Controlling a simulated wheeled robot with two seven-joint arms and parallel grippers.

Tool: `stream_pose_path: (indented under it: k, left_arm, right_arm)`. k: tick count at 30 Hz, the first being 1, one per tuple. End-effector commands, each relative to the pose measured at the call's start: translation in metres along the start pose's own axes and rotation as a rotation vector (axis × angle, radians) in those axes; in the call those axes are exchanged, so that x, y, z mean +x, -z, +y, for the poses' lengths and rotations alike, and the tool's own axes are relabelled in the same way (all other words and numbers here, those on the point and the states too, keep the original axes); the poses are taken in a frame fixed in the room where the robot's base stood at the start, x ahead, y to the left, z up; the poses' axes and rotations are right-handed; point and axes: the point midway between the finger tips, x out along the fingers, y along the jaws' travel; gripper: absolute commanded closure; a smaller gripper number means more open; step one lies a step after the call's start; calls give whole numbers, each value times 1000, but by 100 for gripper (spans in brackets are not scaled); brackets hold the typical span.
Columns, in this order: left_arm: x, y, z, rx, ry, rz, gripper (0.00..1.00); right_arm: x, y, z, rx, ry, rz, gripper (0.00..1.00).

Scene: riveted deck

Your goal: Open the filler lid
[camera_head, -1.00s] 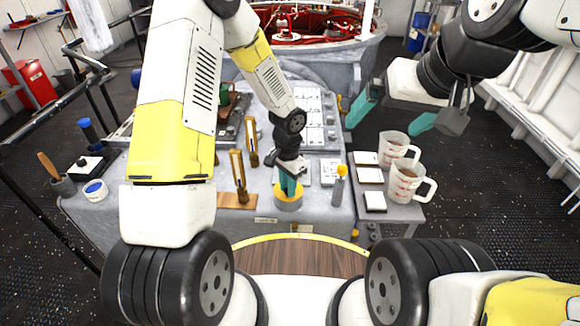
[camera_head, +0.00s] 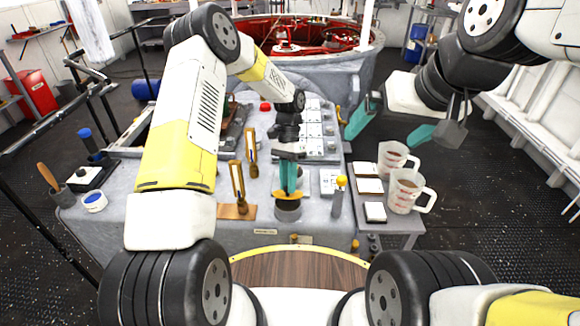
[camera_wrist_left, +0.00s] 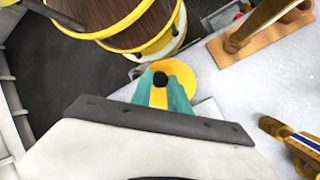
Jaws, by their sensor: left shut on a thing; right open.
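The yellow filler lid (camera_head: 289,196) sits at the top of a short grey cylindrical filler neck (camera_head: 288,213) near the front edge of the grey deck. The lid looks tilted up, and part of the neck's dark top shows below it. My left gripper (camera_head: 288,184) comes down from above with teal fingers shut on the lid. My right gripper (camera_head: 391,124) is open and empty in the air at the right.
A grey post with a yellow knob (camera_head: 341,181) stands close right. Two measuring jugs (camera_head: 405,192) stand on a side table farther right. A wooden round edge (camera_head: 300,269) lies in front.

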Motion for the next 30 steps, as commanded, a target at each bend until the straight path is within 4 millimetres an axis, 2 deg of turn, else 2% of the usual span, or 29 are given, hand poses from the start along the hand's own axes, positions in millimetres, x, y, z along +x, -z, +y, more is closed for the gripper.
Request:
stream_pose_path:
  k: [2,3,6,17,30]
  left_arm:
    - [0,0,-1,-1,3,1,100]
    - [0,0,-1,-1,3,1,75]
    - [0,0,-1,-1,3,1,57]
    - [-4,0,0,-1,3,2,57]
    - [-69,1,-1,-1,4,3,57]
  right_arm:
    - [0,0,0,0,0,0,0]
    - [0,0,0,0,0,0,0]
    - [0,0,0,0,0,0,0]
    - [0,0,0,0,0,0,0]
    - [0,0,0,0,0,0,0]
